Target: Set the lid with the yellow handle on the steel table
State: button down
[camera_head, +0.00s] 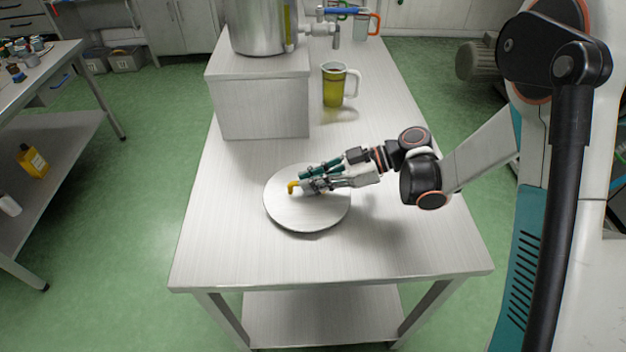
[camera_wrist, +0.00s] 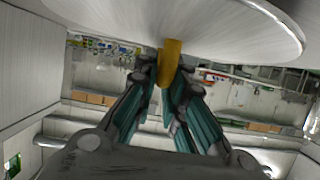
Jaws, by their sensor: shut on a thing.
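The round steel lid (camera_head: 300,213) is flat and level over the middle of the steel table (camera_head: 240,262). A thin shadow shows along its front edge; I cannot tell whether it touches the top or hangs just above it. Its yellow handle (camera_head: 292,187) stands at the lid's middle. My gripper (camera_head: 304,180) reaches in from the right and is shut on this handle. In the wrist view the handle (camera_wrist: 169,62) sits between the two teal fingers, with the lid (camera_wrist: 230,32) across the top of the picture.
A steel block (camera_head: 262,105) bearing a large steel pot (camera_head: 262,25) with a tap stands behind the lid. A mug of yellow-green liquid (camera_head: 334,88) stands right of the block. The table's front and left are bare. A side bench (camera_head: 60,68) stands at the left.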

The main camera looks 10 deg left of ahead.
jog(key=shift+f, duration=0.1)
jog(key=c, duration=1.6)
grip_release()
jog(key=shift+d, duration=0.1)
